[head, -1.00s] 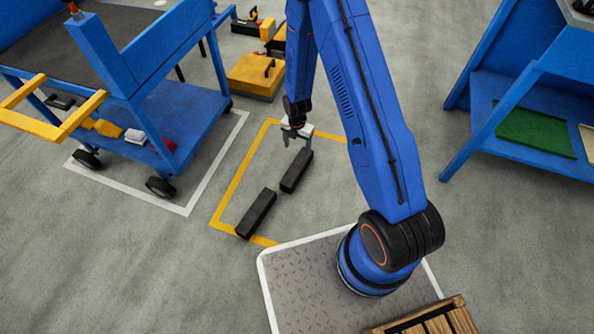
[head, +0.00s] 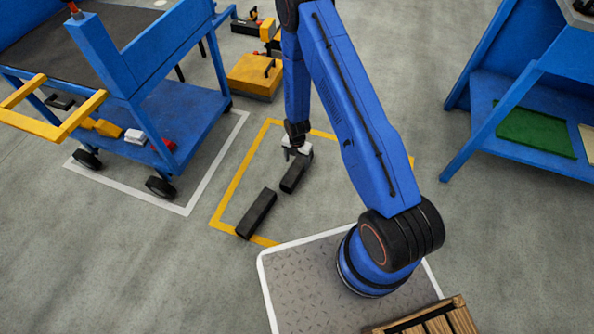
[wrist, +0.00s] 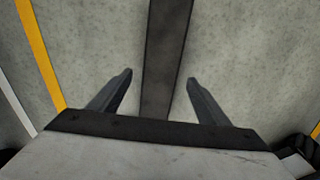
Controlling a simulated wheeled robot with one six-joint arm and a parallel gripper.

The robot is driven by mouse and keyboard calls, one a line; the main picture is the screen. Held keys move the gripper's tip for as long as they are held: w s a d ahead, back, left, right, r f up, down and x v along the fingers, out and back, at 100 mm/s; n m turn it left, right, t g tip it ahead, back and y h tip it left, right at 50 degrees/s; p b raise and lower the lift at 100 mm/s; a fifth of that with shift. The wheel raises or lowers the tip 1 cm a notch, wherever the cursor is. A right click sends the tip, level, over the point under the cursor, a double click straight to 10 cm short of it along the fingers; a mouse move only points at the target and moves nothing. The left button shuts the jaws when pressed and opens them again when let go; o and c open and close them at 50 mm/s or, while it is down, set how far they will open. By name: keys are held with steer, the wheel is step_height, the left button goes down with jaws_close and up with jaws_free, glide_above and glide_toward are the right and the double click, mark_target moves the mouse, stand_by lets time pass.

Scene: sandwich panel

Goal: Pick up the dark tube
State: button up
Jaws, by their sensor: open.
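Two dark bar-like pieces lie on the floor inside the yellow outline in the head view. The nearer dark piece (head: 257,213) lies lower left, and the farther dark piece (head: 295,176) lies beside it to the upper right. I cannot tell from looks alone which is the dark tube.
A blue cart (head: 185,115) with a yellow handle stands at the left, and a blue bench (head: 480,110) at the right. A yellow box (head: 255,75) is behind my gripper. A wooden crate (head: 430,318) is at the bottom. Floor around the dark pieces is clear.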

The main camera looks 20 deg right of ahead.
mark_target(297, 166)
steer(key=shift+f, duration=2.65)
jaws_close()
steer(key=shift+r, duration=0.1)
